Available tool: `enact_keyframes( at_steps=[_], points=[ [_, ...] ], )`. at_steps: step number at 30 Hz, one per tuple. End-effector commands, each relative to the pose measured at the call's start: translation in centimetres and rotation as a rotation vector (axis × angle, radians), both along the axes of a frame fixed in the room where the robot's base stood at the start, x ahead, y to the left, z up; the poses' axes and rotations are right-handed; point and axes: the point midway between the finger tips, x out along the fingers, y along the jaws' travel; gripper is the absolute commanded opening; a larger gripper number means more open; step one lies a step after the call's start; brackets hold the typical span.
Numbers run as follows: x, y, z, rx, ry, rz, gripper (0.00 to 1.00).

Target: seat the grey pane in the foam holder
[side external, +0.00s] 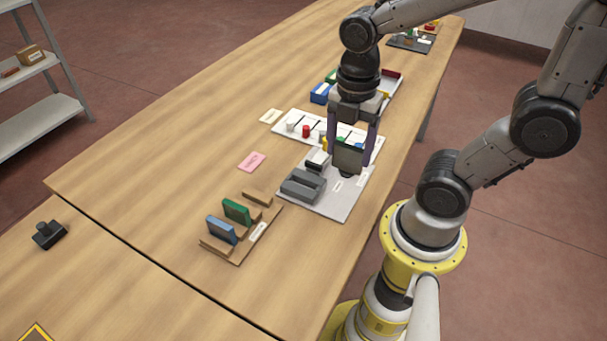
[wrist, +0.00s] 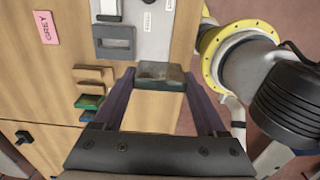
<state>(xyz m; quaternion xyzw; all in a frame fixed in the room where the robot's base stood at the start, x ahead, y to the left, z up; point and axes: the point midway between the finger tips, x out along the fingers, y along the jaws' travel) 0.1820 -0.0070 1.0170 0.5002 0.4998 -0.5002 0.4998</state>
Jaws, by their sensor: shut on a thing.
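My gripper (side external: 351,150) is shut on the grey pane (side external: 347,160), a dark greyish square held between the two fingertips. The pane appears to be above the light grey board. In the wrist view the pane (wrist: 160,74) spans the fingertips, seen nearly edge-on. The foam holder, a tan slotted rack (side external: 259,232), lies on the table to the lower left, well apart from my gripper. A blue pane (side external: 221,229) and a green pane (side external: 237,211) stand upright in it. The holder's tan block (wrist: 94,74) shows at left in the wrist view.
The light grey board (side external: 330,205) carries a grey machine (side external: 303,185). A pink card (side external: 252,161), reading GREY in the wrist view, lies left of it. A white tray (side external: 287,119) with coloured pieces stands behind. Bare table separates the board and holder.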

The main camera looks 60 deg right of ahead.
Motion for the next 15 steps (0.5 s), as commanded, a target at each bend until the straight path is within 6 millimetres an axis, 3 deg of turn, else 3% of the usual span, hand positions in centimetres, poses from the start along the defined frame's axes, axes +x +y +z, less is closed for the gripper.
enact_keyframes(
  at_steps=[7,15],
  points=[
    [5.3,-0.2,-2.6,0.000,0.005,0.001,0.12],
    [8.7,-0.3,-6.8,0.000,0.002,0.001,0.12]
  ],
)
